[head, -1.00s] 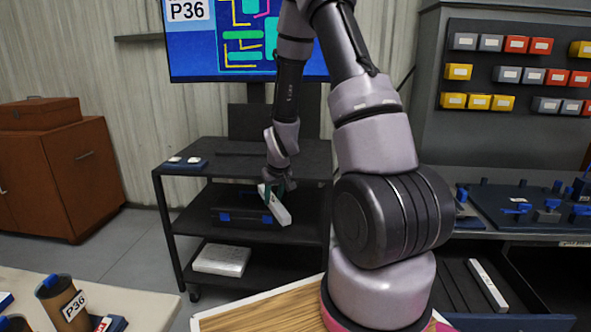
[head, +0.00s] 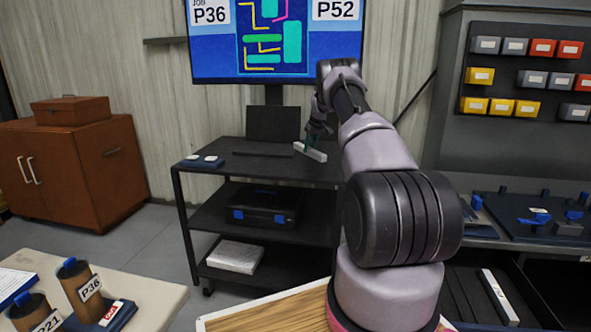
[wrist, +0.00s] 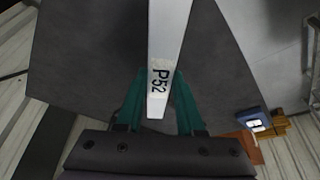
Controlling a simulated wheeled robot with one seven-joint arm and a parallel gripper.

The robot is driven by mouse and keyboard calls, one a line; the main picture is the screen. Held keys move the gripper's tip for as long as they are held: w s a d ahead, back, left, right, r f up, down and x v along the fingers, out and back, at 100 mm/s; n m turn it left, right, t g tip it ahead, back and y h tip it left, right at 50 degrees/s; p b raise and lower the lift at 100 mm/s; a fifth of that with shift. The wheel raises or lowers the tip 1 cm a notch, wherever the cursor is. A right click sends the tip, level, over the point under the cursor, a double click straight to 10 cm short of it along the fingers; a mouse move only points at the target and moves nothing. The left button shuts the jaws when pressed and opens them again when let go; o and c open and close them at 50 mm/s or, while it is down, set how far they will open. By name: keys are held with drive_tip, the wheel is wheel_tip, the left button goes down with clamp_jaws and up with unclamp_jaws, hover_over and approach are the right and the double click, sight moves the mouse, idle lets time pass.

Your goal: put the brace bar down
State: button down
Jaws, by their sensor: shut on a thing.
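The brace bar (head: 311,152) is a white bar, seen at the top shelf of the black cart (head: 262,160) in the head view. In the wrist view the bar (wrist: 167,40) carries a P52 label and runs up out of the frame. My gripper (wrist: 158,98) has green fingers, one on each side of the bar near its end, and is shut on it. In the head view my gripper (head: 315,138) is above the bar at the right part of the top shelf. I cannot tell whether the bar touches the shelf.
A blue tray with white pieces (head: 203,162) lies on the top shelf's left. A black case (head: 263,204) is on the middle shelf and a white stack (head: 235,255) on the lower one. A monitor (head: 275,40) hangs behind. The middle of the top shelf is mostly clear.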

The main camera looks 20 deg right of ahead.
drive_tip(key=w+d+r, duration=0.1)
drive_tip(key=d+r, duration=0.1)
drive_tip(key=d, duration=0.1)
drive_tip(key=shift+n, duration=0.4)
drive_tip(key=shift+w+d+f, duration=0.1)
drive_tip(key=shift+d+f, duration=0.05)
drive_tip(key=shift+f, duration=2.3)
drive_tip(key=shift+w+d+f, duration=0.1)
drive_tip(key=shift+d+f, duration=0.05)
drive_tip(key=shift+f, duration=2.3)
drive_tip(key=shift+f, duration=0.1)
drive_tip(key=c, duration=0.5)
unclamp_jaws()
